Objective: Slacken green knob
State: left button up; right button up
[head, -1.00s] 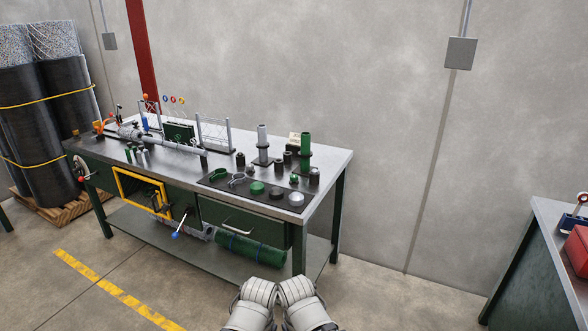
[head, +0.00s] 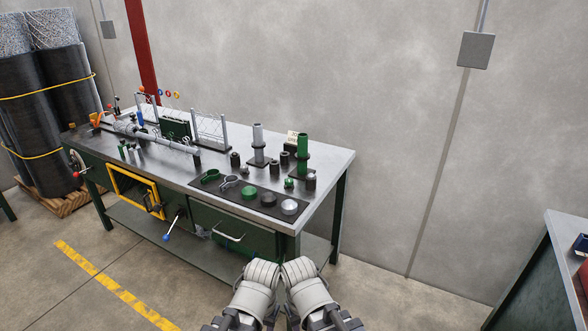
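A green disc-shaped knob (head: 249,193) lies on the black mat (head: 222,193) at the front right of the workbench. A dark knob (head: 268,200) and a silver knob (head: 289,207) lie in a row to its right. A small green piece (head: 289,183) stands behind them; I cannot tell whether it is also a knob. My two pale arms show at the bottom centre, in front of the bench and well apart from the knobs. No gripper fingers can be made out.
The workbench (head: 325,172) carries a green post (head: 302,150), a grey post (head: 258,140) and a long metal tube (head: 165,142). Below are a drawer (head: 232,230) and a yellow-framed opening (head: 135,190). Another table (head: 560,226) stands at right. Floor between the tables is clear.

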aim_at(289, 181)
jog(key=i+l, duration=0.4)
jog(key=i+l+u, duration=0.15)
jog(key=i+l, duration=0.6)
jog(key=l, duration=0.25)
